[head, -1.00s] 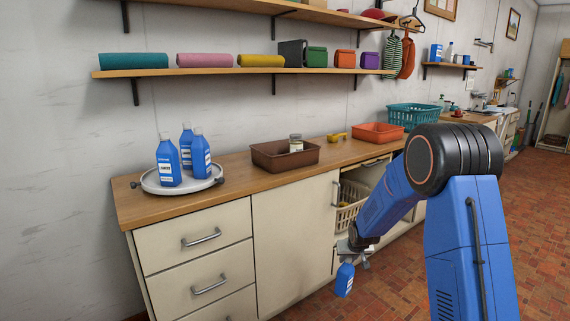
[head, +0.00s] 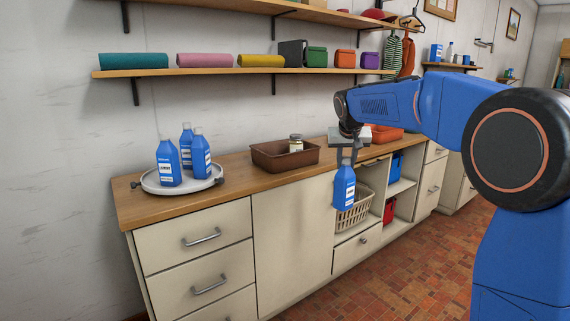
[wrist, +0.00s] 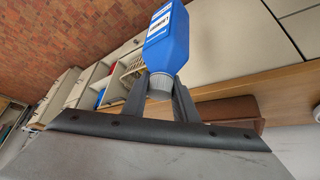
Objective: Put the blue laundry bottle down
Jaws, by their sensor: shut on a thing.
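The blue laundry bottle (head: 344,188) hangs upright below my gripper (head: 345,157) in the head view, in front of the open shelves of the counter. In the wrist view the bottle (wrist: 168,38) has a white label and a grey cap, and my gripper (wrist: 160,92) is shut on it at the cap. The bottle's base is clear of any surface. Three similar blue bottles stand on a round grey tray (head: 150,186) at the left end of the wooden counter.
A brown bin (head: 270,160) with a jar in it stands on the counter, left of my gripper. An orange tray (head: 385,134) is behind my arm. A cream basket (head: 352,216) sits in the cabinet. Bare counter lies between the round tray and the brown bin.

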